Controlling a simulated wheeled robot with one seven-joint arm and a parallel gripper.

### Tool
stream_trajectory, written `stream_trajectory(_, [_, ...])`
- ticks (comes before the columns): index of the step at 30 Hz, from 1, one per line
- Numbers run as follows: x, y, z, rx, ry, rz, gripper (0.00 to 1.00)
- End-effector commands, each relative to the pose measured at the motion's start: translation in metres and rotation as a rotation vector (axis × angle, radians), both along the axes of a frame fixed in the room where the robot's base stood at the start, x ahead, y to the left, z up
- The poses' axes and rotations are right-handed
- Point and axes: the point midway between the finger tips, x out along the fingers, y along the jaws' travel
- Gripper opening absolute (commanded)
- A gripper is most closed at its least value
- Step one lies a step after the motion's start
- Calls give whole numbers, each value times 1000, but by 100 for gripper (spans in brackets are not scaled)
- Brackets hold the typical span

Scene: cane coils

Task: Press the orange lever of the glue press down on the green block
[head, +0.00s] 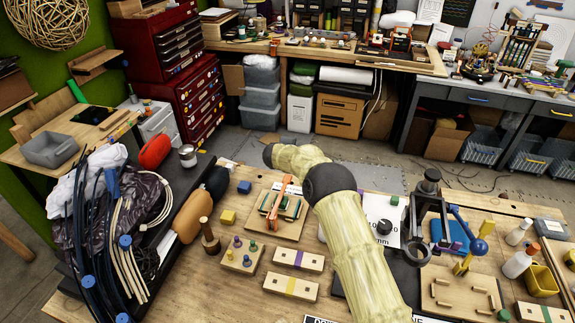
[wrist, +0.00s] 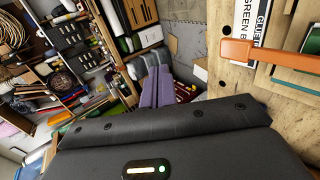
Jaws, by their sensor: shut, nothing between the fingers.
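The glue press sits on a light wooden board (head: 291,233) on the bench, in the middle of the head view. Its orange lever (head: 277,200) runs lengthwise over the press; the lever's end shows large at the upper right of the wrist view (wrist: 262,52). A green block (head: 291,208) lies beside the lever; part of a green surface shows at the right edge of the wrist view (wrist: 312,40). My gripper (wrist: 160,72) shows purple fingers, shut and empty, left of the lever and apart from it. In the head view I cannot make out my fingers.
A wooden spindle (head: 209,237) is at left. My arm crosses just right of the press. A black clamp stand (head: 431,205) is further right.

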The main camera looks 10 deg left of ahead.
Motion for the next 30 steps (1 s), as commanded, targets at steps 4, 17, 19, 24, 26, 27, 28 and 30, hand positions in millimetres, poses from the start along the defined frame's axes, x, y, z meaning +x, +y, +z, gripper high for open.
stream_trajectory(4, [-2, 6, 28, 1, 1, 8, 0])
stream_trajectory(17, [-3, 7, 37, 0, -1, 9, 0])
stream_trajectory(19, [-2, 6, 37, -1, -1, 8, 0])
stream_trajectory(24, [-2, 6, 38, 0, -1, 7, 0])
stream_trajectory(26, [-2, 5, 39, 3, -4, 7, 0])
stream_trajectory(27, [-1, 4, 41, 10, -8, 7, 0])
stream_trajectory(28, [-1, 3, 44, 19, -13, 4, 0])
stream_trajectory(30, [0, -2, 51, 46, -27, 0, 0])
